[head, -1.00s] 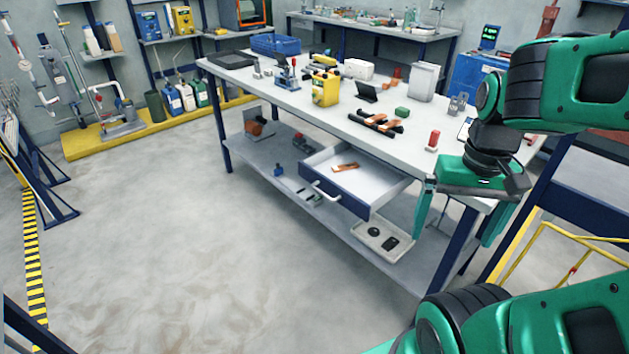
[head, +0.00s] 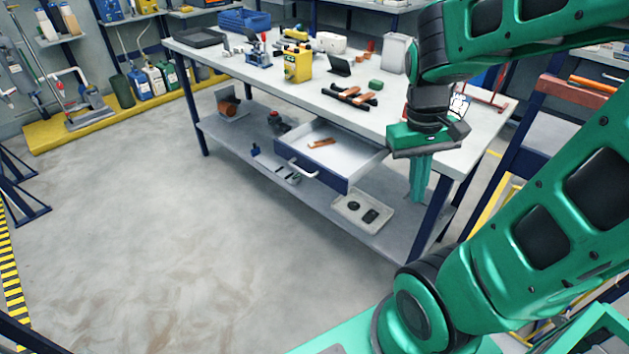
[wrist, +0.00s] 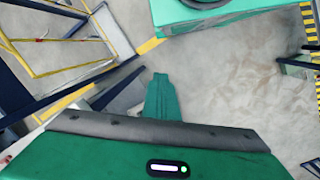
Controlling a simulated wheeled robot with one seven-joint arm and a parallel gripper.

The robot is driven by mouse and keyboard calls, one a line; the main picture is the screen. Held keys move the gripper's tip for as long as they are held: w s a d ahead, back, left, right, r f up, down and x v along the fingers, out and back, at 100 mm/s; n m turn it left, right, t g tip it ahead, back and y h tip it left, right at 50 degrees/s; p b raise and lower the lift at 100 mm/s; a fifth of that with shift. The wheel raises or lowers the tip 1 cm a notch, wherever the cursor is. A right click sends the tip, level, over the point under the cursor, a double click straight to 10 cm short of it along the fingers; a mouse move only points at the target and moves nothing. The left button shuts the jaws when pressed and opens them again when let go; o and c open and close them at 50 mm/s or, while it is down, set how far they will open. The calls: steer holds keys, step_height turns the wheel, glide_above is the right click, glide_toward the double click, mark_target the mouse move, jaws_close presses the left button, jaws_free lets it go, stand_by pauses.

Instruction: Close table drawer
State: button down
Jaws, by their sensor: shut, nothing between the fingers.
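The table drawer (head: 312,172) is pulled out from under the worktable (head: 290,105). It has a dark blue front with a white handle (head: 297,169) and a pale inside holding an orange-brown item (head: 322,143). My gripper (head: 419,198) points down to the right of the drawer, near the table's front right corner, and does not touch the drawer. Its green fingers are together and empty. In the wrist view the shut fingers (wrist: 161,92) show over the floor; the drawer is not in that view.
A lower shelf (head: 235,140) runs under the drawer and bears a pale tray (head: 362,212) with dark round items. Tools, a yellow box (head: 297,63) and black-and-orange parts (head: 350,96) lie on the tabletop. The floor (head: 150,230) in front of the drawer is clear.

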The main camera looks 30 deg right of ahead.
steer(key=w+a+f+n+g+h, duration=0.15)
steer(key=w+f+n+h, duration=0.35)
steer(key=w, duration=0.5)
steer(key=n+t+h, duration=0.9)
steer(key=n+h, duration=0.2)
steer(key=n, duration=1)
glide_toward(326, 177)
steer(key=x, duration=0.6)
steer(key=shift+s, duration=0.1)
steer(key=shift+d, duration=0.3)
